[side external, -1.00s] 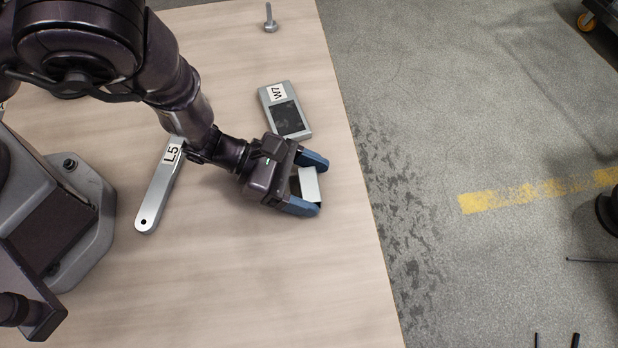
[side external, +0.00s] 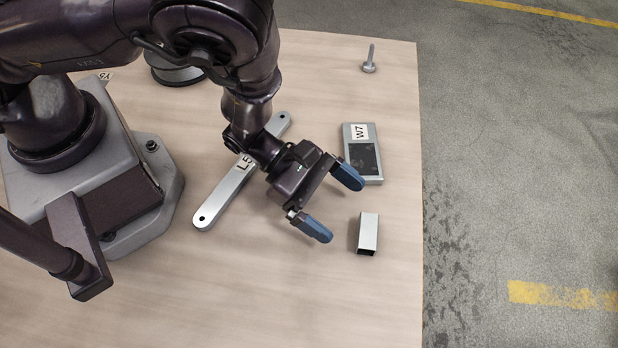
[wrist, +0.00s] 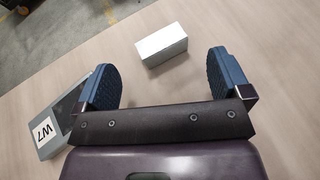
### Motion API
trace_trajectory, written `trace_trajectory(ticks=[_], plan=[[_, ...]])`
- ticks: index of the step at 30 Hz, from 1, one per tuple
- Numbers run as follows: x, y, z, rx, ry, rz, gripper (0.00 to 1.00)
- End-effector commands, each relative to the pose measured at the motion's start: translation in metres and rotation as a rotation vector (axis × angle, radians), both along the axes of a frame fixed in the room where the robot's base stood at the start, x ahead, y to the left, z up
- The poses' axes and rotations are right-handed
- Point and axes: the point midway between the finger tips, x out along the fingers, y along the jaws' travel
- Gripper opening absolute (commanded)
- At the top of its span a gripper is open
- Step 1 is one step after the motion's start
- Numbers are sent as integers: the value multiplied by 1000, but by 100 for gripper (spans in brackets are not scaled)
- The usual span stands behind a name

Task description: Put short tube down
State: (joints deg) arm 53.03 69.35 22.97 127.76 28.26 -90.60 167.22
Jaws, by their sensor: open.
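The short tube (side external: 368,231) is a small silvery square tube with an open, dark end. It lies on the wooden table near its right edge. It also shows in the wrist view (wrist: 162,45), beyond the fingertips and between their lines. My gripper (side external: 332,205) has blue finger pads spread wide apart, with nothing between them. In the side view the tube lies just to the right of the fingers, apart from both. The wrist view also shows my gripper (wrist: 165,75) open and empty.
A grey plate labelled W7 (side external: 361,153) lies close to the upper finger. A long bar labelled L5 (side external: 226,196) lies partly under my arm. A bolt (side external: 369,59) stands at the back. The table (side external: 330,310) is clear at the front.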

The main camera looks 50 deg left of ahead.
Motion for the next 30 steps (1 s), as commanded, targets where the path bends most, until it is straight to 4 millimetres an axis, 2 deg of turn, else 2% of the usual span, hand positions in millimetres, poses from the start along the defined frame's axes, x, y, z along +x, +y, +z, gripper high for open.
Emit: trace_trajectory(ticks=[3,7,14,17,20,23,27,30], plan=[[-9,22,9,2,1,2,96],[-15,38,16,2,1,2,96],[-20,47,21,0,0,0,96],[-14,47,25,-7,22,32,96],[5,48,37,-32,108,153,96],[36,56,60,-95,271,375,96],[76,85,103,-271,560,768,96],[93,112,137,-447,766,1042,96]])
